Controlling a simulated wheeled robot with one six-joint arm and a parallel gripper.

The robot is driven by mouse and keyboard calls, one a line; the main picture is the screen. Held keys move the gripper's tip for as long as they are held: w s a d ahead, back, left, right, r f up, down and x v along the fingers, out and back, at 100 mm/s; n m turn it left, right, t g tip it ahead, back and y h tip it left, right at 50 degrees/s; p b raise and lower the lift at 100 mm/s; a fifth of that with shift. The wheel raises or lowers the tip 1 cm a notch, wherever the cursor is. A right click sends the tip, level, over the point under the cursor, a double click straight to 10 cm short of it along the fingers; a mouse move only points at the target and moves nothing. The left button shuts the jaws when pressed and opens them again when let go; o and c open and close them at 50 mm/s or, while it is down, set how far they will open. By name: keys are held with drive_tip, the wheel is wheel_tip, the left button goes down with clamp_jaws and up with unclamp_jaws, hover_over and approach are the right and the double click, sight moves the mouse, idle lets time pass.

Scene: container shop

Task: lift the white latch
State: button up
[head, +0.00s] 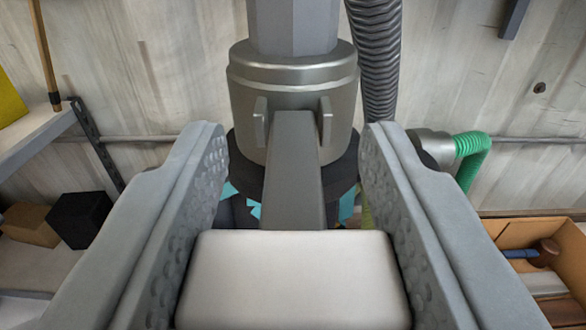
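The white latch (292,280) is a pale rounded block at the bottom centre. A grey bar (291,175) runs from it up to a metal collar (292,95), passing between two small lugs. My gripper (293,160) has its two grey, dimpled fingers apart, one on each side of the white block and the bar. The block nearly fills the width between the fingers. I cannot tell whether the pads press on its sides or a thin gap is left. The underside of the block is hidden.
A dark ribbed hose (378,60) hangs right of the collar, with a green hose (470,165) farther right. An open cardboard box (512,232) is at lower right. A black box (80,218) and a brown box (30,223) are at left, below a shelf (35,138).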

drive_tip(key=shift+r, duration=0.1)
drive_tip(key=shift+r+g, duration=0.35)
drive_tip(key=shift+g, duration=0.75)
drive_tip(key=o, duration=1)
drive_tip(key=s+r, duration=0.1)
drive_tip(key=s, duration=0.4)
drive_tip(key=s+r, duration=0.1)
drive_tip(key=s, duration=0.5)
drive_tip(key=s+r, duration=0.1)
drive_tip(key=s, duration=0.5)
drive_tip(key=shift+r, duration=0.2)
